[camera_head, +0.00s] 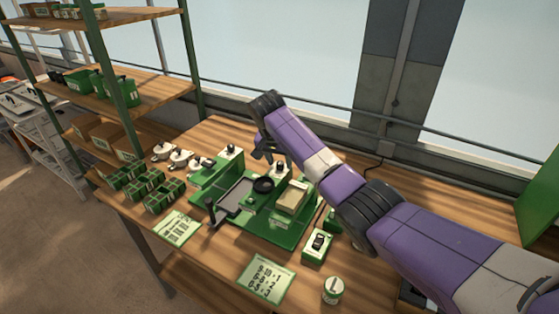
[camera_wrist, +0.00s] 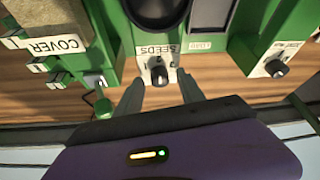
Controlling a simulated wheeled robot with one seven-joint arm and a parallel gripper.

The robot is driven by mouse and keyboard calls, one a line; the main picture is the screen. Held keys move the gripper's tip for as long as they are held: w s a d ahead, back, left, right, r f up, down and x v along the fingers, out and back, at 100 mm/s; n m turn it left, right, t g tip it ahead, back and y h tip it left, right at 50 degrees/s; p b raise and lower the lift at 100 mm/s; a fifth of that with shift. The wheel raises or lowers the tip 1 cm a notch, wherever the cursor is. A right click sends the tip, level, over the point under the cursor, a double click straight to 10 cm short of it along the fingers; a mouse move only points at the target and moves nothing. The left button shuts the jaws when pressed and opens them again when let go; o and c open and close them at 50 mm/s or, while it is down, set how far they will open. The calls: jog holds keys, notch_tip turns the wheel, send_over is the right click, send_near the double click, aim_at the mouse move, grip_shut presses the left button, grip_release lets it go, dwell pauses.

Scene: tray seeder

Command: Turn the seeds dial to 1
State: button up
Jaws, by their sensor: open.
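The seeds dial (camera_wrist: 159,75) is a small dark knob on a white plate marked SEEDS, on the green seeder. In the wrist view it appears between the two open fingers of my gripper (camera_wrist: 160,82), with space on both sides. How far the fingertips stand from the knob is not clear. The numbers beside the knob and its exact setting are too small to read surely. In the head view my gripper (camera_head: 264,153) is over the back of the seeder (camera_head: 262,230), and I cannot surely pick out the seeds dial there.
In the wrist view, another dial (camera_wrist: 277,68) sits on the right and a COVER label (camera_wrist: 54,46) on the left. On the bench are green seed trays (camera_head: 163,195), a number card (camera_head: 266,280), a small switch box (camera_head: 318,245) and a round tin (camera_head: 333,291). Shelves stand at left.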

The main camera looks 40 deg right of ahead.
grip_shut()
jog(key=shift+r+n+p, duration=0.1)
jog(key=shift+n+p, duration=0.3)
jog(key=shift+n+t+y+p, duration=0.3)
jog(key=shift+n+y+p, duration=0.15)
jog(key=shift+n, duration=0.25)
jog(key=n+y+p, duration=0.1)
jog(key=n, duration=0.2)
jog(key=shift+s+d+t+p, duration=0.1)
jog(key=shift+d+t+p, duration=0.05)
jog(key=shift+t+p, duration=0.25)
jog(key=n+y, duration=0.1)
jog(key=n, duration=0.2)
jog(key=shift+n+t, duration=0.3)
jog(key=shift+n, duration=0.1)
jog(key=shift+d+n+y, duration=0.1)
jog(key=shift+n+y, duration=0.45)
jog(key=shift+n, duration=0.85)
